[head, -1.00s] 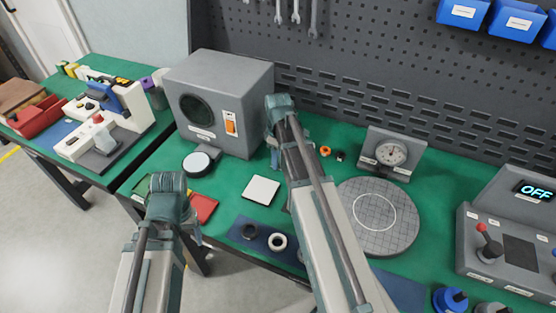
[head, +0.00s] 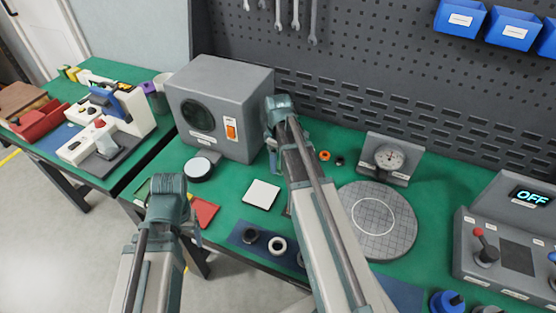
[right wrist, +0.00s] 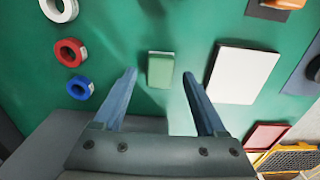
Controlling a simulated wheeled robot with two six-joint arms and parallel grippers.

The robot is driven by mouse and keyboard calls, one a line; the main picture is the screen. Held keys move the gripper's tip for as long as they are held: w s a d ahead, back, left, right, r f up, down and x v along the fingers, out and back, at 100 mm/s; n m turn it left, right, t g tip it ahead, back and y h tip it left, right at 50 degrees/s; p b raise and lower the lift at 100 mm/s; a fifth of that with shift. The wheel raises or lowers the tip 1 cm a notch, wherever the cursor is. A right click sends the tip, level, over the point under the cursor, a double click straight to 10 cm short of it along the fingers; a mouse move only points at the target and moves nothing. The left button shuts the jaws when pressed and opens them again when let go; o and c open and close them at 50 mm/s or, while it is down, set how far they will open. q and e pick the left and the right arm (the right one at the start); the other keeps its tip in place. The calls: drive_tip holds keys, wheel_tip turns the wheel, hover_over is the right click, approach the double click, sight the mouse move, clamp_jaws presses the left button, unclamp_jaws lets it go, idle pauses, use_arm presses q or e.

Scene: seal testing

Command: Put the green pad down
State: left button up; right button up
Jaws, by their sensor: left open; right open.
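The green pad (right wrist: 160,70) is a small pale-green block. In the right wrist view it lies on the green bench top, between my right gripper's fingertips, with a gap on either side. My right gripper (right wrist: 159,74) is open and not touching it. In the head view the right gripper (head: 273,158) is in front of the grey box, and I cannot make out the pad there. My left gripper (head: 188,222) is open and empty over the bench's front left edge.
A white square plate (head: 261,194) lies beside the right gripper. Red (right wrist: 70,52) and blue (right wrist: 80,88) rings lie on the other side in the wrist view.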

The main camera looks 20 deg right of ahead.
sight(278, 165)
wheel_tip(278, 165, up, 10)
drive_tip(key=p, duration=1)
drive_tip(key=s+a+m, duration=0.2)
drive_tip(key=s+a, duration=0.6)
drive_tip(key=a, duration=0.3)
drive_tip(key=s+a+m+h, duration=0.1)
drive_tip(key=s+a+m, duration=0.1)
drive_tip(key=s+a, duration=0.6)
drive_tip(key=a, duration=0.3)
drive_tip(key=shift+s+a+r+m+b, duration=0.2)
drive_tip(key=shift+s+a+m+b, duration=0.05)
drive_tip(key=shift+a+m+b, duration=0.1)
